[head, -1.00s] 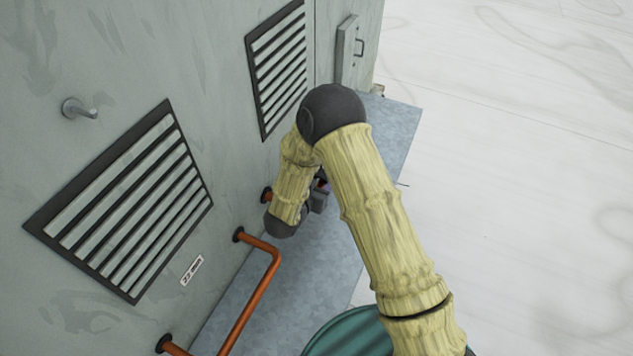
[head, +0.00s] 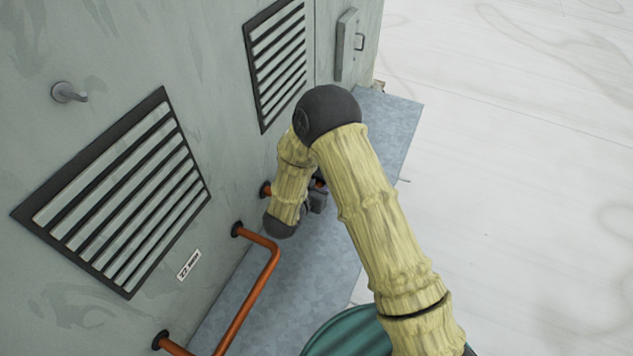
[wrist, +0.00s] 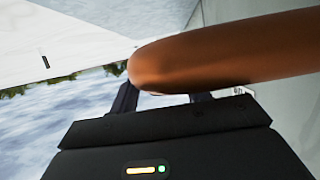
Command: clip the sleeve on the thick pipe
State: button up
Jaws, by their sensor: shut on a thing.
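My gripper (head: 317,201) is low beside the wall, partly behind my own forearm in the head view. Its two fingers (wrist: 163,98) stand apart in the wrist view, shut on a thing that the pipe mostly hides. In the head view a copper pipe (head: 265,189) leaves the wall there and runs behind my arm. I cannot tell whether the sleeve touches it.
Another bent copper pipe (head: 247,305) stands nearer, off the wall above a grey metal ledge (head: 392,130). The wall carries two louvred vents (head: 120,195), a hook (head: 68,92) and a small label (head: 188,264). A green round thing (head: 345,335) is at the bottom.

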jog(key=shift+f+b, duration=0.35)
jog(key=shift+f, duration=0.25)
jog(key=o, duration=1)
jog(key=shift+s, duration=0.1)
jog(key=shift+c, duration=0.2)
jog(key=shift+o, duration=0.8)
jog(key=shift+d+f, duration=0.1)
jog(key=shift+r+b, duration=0.3)
jog(key=shift+r, duration=0.25)
notch_tip(320, 180, up, 10)
jog(key=b, duration=0.2)
jog(key=shift+f, duration=0.2)
jog(key=shift+w, duration=0.2)
